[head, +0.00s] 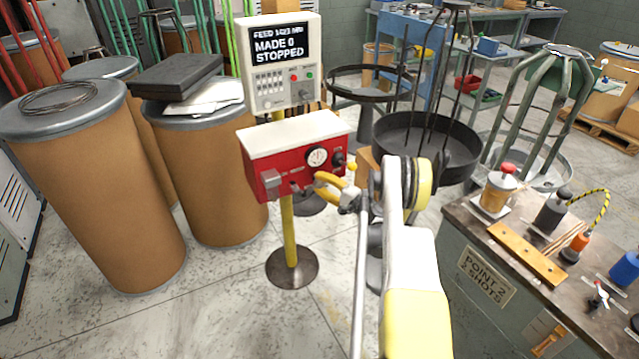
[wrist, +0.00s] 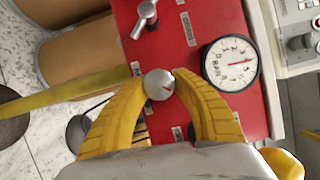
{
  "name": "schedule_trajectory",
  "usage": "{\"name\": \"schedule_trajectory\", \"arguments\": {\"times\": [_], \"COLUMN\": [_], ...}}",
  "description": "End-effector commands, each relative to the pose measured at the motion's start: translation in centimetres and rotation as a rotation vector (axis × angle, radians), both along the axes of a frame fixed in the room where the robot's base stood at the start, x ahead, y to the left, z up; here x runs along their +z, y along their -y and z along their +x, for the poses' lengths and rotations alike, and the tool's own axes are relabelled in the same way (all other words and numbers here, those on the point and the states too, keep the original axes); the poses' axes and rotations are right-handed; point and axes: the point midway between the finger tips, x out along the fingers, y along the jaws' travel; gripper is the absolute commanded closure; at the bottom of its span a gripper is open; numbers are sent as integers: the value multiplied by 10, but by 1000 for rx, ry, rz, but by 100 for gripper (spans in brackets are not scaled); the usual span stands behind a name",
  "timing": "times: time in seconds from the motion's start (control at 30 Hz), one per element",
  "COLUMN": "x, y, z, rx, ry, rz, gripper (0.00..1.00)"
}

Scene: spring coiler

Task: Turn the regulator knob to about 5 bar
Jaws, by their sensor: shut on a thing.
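The red regulator box (head: 285,165) with a white top stands on a yellow post. A round silver knob (wrist: 160,84) with a small red mark sits on its front. I take it for the regulator knob; its label is not readable. My gripper (head: 318,184) reaches the box's lower front from the right. In the wrist view, my gripper's (wrist: 160,87) yellow fingers are shut on the knob from both sides. The round white pressure gauge (wrist: 231,64) is beside it, its red needle pointing right in the picture; the exact reading is too small to tell. The gauge also shows in the head view (head: 316,157).
A silver lever handle (wrist: 146,18) sits on the same panel. A grey control box (head: 279,62) reading "MADE 0 STOPPED" stands behind. Brown drums (head: 100,185) are at left, a bench (head: 462,215) with tools at right. Floor in front is clear.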

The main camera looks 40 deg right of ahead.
Motion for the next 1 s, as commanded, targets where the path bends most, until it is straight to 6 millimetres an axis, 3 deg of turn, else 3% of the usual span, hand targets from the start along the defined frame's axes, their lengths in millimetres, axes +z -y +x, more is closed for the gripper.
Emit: {"name": "schedule_trajectory", "arguments": {"times": [0.2,0.23,0.3,0.67,1.0], "x": [1,1,1,0,-2], "y": [1,1,1,2,11], "z": [0,0,0,-5,-59], "rx": [-3,-3,-3,-2,-4], "ry": [2,1,1,0,0], "rz": [0,0,0,-1,-1], "gripper": [99,63,45,45,45]}}
